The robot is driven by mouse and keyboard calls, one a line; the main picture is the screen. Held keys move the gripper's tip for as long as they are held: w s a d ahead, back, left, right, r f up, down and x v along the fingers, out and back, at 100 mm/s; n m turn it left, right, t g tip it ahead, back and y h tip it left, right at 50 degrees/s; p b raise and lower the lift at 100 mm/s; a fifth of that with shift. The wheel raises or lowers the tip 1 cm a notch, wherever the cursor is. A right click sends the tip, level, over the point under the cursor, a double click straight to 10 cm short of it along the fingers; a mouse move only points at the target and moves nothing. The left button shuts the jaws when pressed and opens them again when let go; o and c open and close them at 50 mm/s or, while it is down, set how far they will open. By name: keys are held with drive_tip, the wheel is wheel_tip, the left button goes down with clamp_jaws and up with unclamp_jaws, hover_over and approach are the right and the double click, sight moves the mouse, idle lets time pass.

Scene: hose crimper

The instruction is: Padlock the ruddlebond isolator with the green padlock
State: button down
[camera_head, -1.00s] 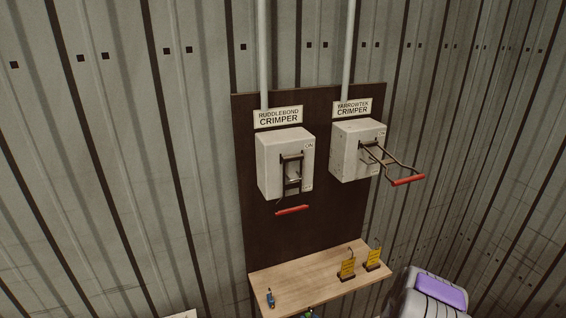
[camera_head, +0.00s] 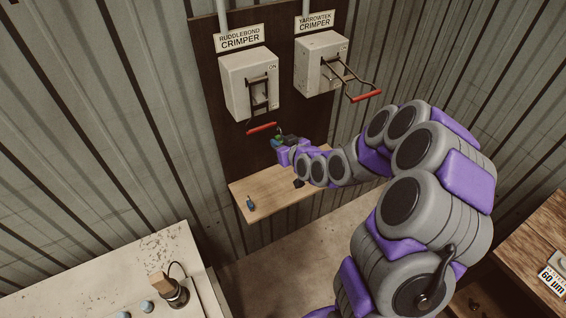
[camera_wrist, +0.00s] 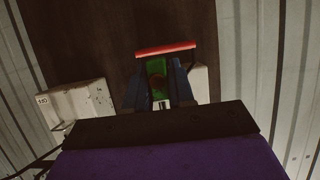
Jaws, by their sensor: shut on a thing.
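The ruddlebond isolator (camera_head: 236,88) is a grey box on the dark board under its RUDDLEBOND CRIMPER sign. Its lever hangs down, with the red grip (camera_head: 262,128) below the box. My gripper (camera_head: 279,140) is shut on the green padlock (camera_wrist: 157,72), just below and right of that grip in the head view. In the wrist view the padlock sits between the fingers, and a red grip (camera_wrist: 166,49) crosses just beyond it. I cannot tell whether they touch. The padlock's shackle is not clear.
The yarrowtek isolator (camera_head: 318,62) is to the right, its lever sticking out with a red grip (camera_head: 366,97). A blue padlock (camera_head: 250,203) lies on the wooden shelf (camera_head: 268,192). My arm covers the shelf's right part. A worn pale cabinet (camera_head: 110,275) stands at lower left.

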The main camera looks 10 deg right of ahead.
drive_tip(key=p, duration=0.2)
approach(259, 111)
drive_tip(key=shift+w+a+p, duration=0.25)
drive_tip(key=shift+w+p, duration=0.45)
drive_tip(key=shift+p, duration=0.1)
drive_tip(key=shift+w+a+p, duration=0.3)
drive_tip(key=shift+w+p, duration=0.4)
drive_tip(key=shift+p, duration=0.05)
drive_tip(key=shift+w+a+p, duration=0.25)
drive_tip(key=shift+w+p, duration=0.45)
drive_tip(key=shift+p, duration=0.1)
drive_tip(key=shift+w+f+b, duration=0.1)
drive_tip(key=shift+f+b, duration=0.75)
drive_tip(key=shift+f, duration=0.15)
drive_tip(key=c, duration=0.9)
unclamp_jaws()
drive_tip(key=b+v, duration=0.4)
drive_tip(key=v, duration=1.3)
drive_tip(key=shift+s, duration=0.2)
